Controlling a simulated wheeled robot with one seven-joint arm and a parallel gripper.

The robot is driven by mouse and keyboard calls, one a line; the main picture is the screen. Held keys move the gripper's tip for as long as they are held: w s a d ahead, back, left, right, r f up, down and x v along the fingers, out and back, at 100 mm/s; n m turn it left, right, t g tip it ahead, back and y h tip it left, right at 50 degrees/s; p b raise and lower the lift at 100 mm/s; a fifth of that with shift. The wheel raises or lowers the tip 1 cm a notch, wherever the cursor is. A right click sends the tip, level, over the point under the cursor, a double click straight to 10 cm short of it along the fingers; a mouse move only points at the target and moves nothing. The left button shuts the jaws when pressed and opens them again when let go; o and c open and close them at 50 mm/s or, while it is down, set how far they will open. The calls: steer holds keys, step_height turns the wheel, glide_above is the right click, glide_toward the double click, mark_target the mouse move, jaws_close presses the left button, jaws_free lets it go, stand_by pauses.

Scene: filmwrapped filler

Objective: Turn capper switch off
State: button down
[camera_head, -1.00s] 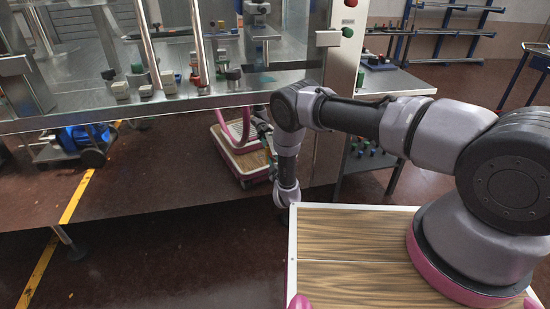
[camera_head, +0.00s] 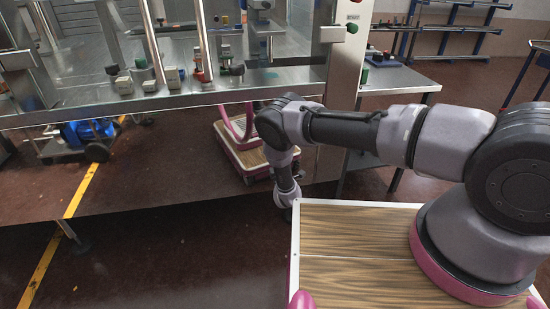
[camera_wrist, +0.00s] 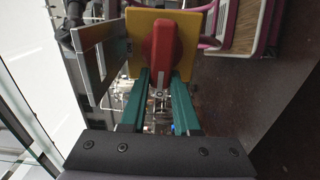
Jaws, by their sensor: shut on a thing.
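The switch has a red knob (camera_wrist: 162,42) on a square yellow plate (camera_wrist: 142,28) and shows at the top middle of the wrist view. My gripper (camera_wrist: 160,76) has two green fingers, which are shut on the red knob, one on each side. The knob's handle runs roughly along the line of the fingers. In the head view my arm reaches to the machine's front, and the gripper and the switch are hidden there.
The machine's metal front ledge (camera_head: 180,98) carries small blocks and knobs. A column with a green button (camera_head: 352,28) stands right of it. A side table (camera_head: 398,80) is behind my arm. A metal bracket (camera_wrist: 98,48) is close to the left of the switch in the wrist view.

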steer(key=shift+f, duration=0.1)
stand_by(0.5)
steer(key=c, duration=0.6)
jaws_free()
steer(key=shift+c, duration=0.2)
steer(key=v, duration=1.1)
